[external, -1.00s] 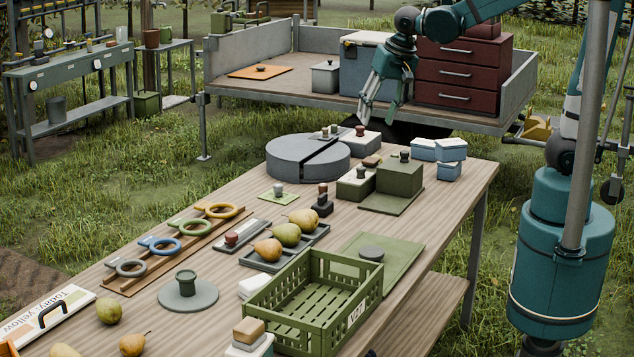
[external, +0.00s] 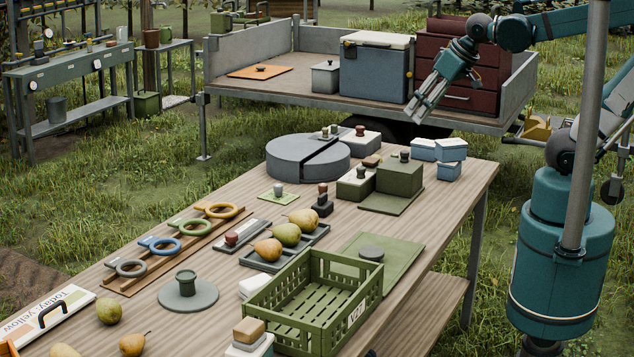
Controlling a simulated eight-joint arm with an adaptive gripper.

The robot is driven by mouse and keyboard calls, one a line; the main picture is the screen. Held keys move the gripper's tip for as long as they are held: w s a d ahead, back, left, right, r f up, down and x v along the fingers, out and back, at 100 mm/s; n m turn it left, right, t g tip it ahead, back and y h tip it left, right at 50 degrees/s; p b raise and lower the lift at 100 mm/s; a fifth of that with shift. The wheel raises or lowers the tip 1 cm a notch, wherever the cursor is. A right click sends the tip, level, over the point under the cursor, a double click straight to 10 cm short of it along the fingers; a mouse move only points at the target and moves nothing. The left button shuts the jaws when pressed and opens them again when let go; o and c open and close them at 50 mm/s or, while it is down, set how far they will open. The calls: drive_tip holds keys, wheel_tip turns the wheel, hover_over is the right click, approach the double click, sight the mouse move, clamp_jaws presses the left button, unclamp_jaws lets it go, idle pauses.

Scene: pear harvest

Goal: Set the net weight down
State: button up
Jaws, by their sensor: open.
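My gripper (external: 424,112) is open and empty, tilted down to the left, in front of the trailer and above the far end of the table. No piece is plainly marked as the net weight. A dark round puck (external: 371,252) lies on a flat green sheet (external: 408,246) beside the green crate. A green knobbed weight (external: 186,282) stands on a grey round plate (external: 200,300). A small grey knobbed piece (external: 278,190) sits on a light green square. A dark knobbed piece (external: 323,203) stands near the middle. My gripper is apart from all of them.
The wooden table (external: 130,290) also bears a green crate (external: 310,315), a grey round block (external: 295,160), a pear tray (external: 262,262), colored rings (external: 165,247) and blue boxes (external: 449,150). The trailer (external: 280,92) behind carries a cooler (external: 375,75) and red drawers (external: 470,97).

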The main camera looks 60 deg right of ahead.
drive_tip(key=shift+s+d+f+n+t, duration=0.1)
drive_tip(key=shift+s+n+t, duration=0.1)
drive_tip(key=shift+s+n, duration=0.35)
drive_tip(key=shift+s+d+f+n+t, duration=0.1)
drive_tip(key=shift+s+n+t, duration=0.15)
drive_tip(key=shift+s, duration=0.55)
idle(0.4)
